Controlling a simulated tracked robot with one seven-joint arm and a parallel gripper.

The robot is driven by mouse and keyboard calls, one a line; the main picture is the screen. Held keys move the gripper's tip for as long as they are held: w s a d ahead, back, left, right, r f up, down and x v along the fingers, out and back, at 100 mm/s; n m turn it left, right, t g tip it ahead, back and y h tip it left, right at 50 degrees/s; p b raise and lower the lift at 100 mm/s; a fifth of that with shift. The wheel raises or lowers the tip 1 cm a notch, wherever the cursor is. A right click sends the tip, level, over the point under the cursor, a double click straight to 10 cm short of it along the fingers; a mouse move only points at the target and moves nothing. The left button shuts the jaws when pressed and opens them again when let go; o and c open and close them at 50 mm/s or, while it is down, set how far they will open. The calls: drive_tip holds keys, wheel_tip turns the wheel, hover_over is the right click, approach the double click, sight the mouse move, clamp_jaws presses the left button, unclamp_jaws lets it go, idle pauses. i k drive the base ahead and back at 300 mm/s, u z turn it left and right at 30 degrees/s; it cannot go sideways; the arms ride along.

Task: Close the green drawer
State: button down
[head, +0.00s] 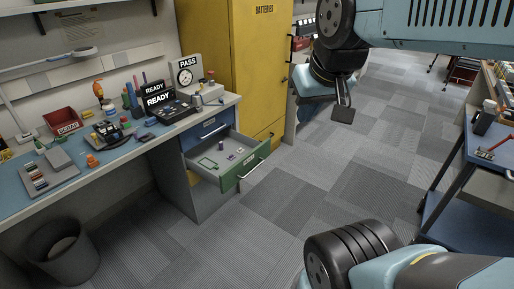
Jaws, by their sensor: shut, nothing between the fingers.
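The green drawer (238,179) is pulled out of the workbench's drawer unit, below the blue drawer (207,133). Its front faces right and carries a pale bar handle (255,166). Inside lie a few small things, among them a green outline shape (208,163) and a small purple piece (221,146). My gripper (343,113) is dark, shut and empty. It hangs in the air in the upper middle of the head view, to the right of the drawer and apart from it.
The workbench (95,180) with many tools runs along the left. A yellow cabinet (228,50) stands behind the drawer unit. A dark bin (65,250) stands on the floor at lower left. A blue cart (482,150) is at the right. Carpet floor between is clear.

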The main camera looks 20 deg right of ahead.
sight(229, 172)
drive_tip(key=u, duration=0.1)
drive_tip(key=i, duration=1)
drive_tip(key=z, duration=0.1)
